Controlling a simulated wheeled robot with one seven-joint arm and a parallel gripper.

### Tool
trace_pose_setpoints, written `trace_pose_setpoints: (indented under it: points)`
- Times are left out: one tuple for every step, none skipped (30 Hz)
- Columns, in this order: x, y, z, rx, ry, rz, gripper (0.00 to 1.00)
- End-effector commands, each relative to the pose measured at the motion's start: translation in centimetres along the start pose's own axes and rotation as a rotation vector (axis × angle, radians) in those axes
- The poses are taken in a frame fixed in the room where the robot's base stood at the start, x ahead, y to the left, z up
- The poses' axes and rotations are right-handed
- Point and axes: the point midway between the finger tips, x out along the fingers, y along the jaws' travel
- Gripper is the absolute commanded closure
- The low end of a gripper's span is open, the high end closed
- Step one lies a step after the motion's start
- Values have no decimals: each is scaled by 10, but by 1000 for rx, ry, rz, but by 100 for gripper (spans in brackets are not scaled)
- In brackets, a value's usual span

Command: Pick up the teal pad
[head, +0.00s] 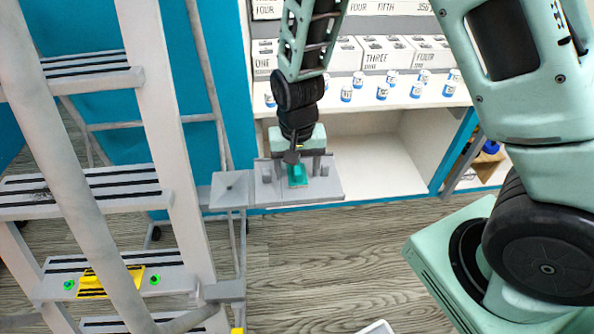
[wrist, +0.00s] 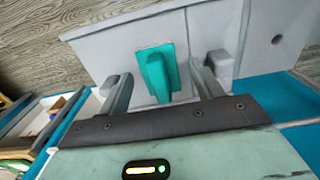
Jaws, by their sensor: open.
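The teal pad (head: 297,175) lies on a grey platform (head: 328,186) in front of the white shelf. In the wrist view the teal pad (wrist: 155,68) shows as a flat plate with a raised teal block on it. My gripper (head: 294,162) is over the pad in the head view. In the wrist view my gripper (wrist: 160,70) is open, with one finger on each side of the teal block and a gap on both sides. Whether the fingertips touch the platform is hard to tell.
A ladder (head: 165,130) with striped steps stands at the left. A shelf (head: 400,95) behind holds white boxes and several small blue-and-white bottles. The wooden floor (head: 340,260) in front is mostly clear. A white object (head: 377,328) shows at the bottom edge.

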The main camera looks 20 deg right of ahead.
Motion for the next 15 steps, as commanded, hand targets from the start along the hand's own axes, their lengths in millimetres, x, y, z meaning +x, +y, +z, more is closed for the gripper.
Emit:
trace_pose_setpoints:
  points:
    - [0,0,0,0,0,0,35]
    - [0,0,0,0,0,0,35]
    - [0,0,0,0,0,0,35]
    - [0,0,0,0,0,0,35]
    - [0,0,0,0,0,0,35]
    - [0,0,0,0,0,0,43]
    - [0,0,0,0,0,0,51]
    - [0,0,0,0,0,0,60]
    - [0,0,0,0,0,0,71]
    - [0,0,0,0,0,0,79]
    - [0,0,0,0,0,0,83]
    - [0,0,0,0,0,0,83]
    - [0,0,0,0,0,0,83]
    - [0,0,0,0,0,0,83]
    - [0,0,0,0,0,0,83]
